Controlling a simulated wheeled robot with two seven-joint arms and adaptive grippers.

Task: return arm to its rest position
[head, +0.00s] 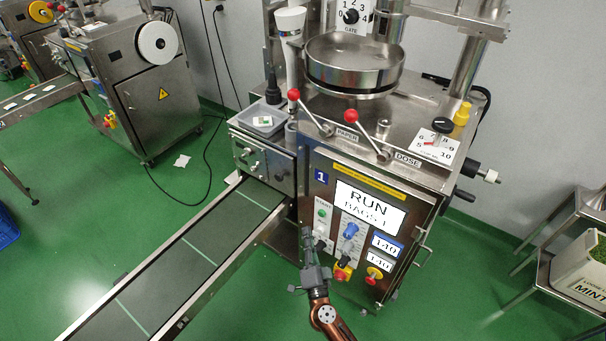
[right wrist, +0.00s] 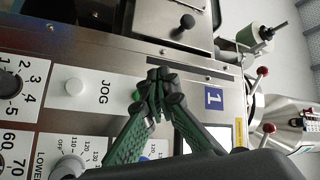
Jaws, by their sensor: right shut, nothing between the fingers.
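My right gripper (head: 307,236) is in front of the lower left of the teabag machine's control panel, its tips pointing up near the green start button (head: 321,213). In the right wrist view the gripper (right wrist: 163,76) has its fingertips together with nothing between them. The green button (right wrist: 136,95) shows partly behind the fingers there; I cannot tell whether they touch it. The screen (head: 370,207) reads RUN and BAGS 1. My left gripper is in neither view.
A conveyor (head: 180,262) runs from the machine to the lower left. Knobs and a red stop button (head: 374,275) sit right of my right gripper. A white mint bin (head: 583,278) stands on a steel rack at far right. Green floor between is clear.

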